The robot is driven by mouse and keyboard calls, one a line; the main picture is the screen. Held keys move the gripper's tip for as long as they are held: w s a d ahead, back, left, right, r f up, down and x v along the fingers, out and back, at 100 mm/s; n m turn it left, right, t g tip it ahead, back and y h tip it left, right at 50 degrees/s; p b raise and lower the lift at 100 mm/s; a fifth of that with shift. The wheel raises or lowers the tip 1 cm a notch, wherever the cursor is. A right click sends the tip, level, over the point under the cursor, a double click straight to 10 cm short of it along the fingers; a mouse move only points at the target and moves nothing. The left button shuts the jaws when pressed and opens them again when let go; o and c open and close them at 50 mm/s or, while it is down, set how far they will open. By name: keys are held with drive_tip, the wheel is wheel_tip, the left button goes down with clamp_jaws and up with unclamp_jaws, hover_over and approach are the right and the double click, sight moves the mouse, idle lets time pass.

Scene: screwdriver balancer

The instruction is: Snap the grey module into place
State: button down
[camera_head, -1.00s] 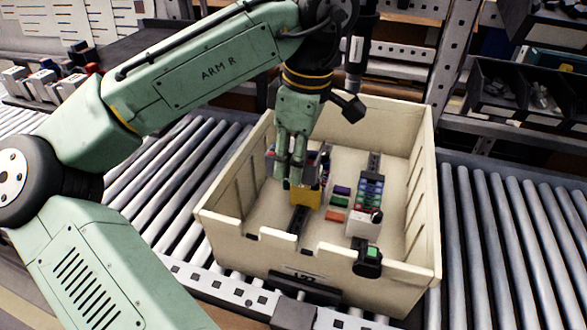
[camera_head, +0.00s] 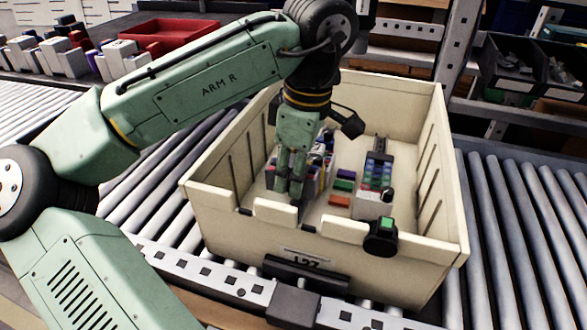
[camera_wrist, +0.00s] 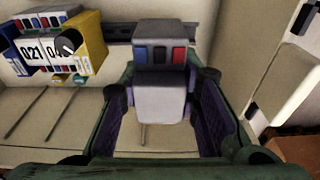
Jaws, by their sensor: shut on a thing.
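My gripper (camera_head: 290,192) reaches down into the left part of the cream crate, near its front wall. In the wrist view the gripper (camera_wrist: 165,115) is shut on the grey module (camera_wrist: 160,103), a light grey block with blue and red terminals at its top. The dark rail (camera_wrist: 115,31) runs behind it, and the module's upper end overlaps the rail in the picture. I cannot tell whether it is seated there. A yellow module (camera_wrist: 93,42) with a black knob and a white display module (camera_wrist: 45,55) stand to its left, apart from it. My fingers mostly hide the grey module in the head view.
The crate (camera_head: 300,245) stands on a roller conveyor (camera_head: 520,235). Its walls are close around my gripper. A second rail with several modules (camera_head: 376,170) and loose coloured blocks (camera_head: 342,186) lie to the right. A black device with a green button (camera_head: 383,235) hangs on the front wall.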

wheel_tip(320, 180, down, 4)
drive_tip(key=b, duration=0.2)
drive_tip(key=shift+b, duration=0.4)
drive_tip(key=shift+f+b, duration=0.65)
drive_tip(key=shift+f, duration=0.9)
drive_tip(key=shift+f, duration=0.8)
idle(0.4)
drive_tip(key=c, duration=1.1)
unclamp_jaws()
drive_tip(key=r, duration=0.4)
drive_tip(key=d+r, duration=0.1)
drive_tip(key=r, duration=0.7)
drive_tip(key=shift+s+d, duration=0.2)
drive_tip(key=shift+d, duration=0.05)
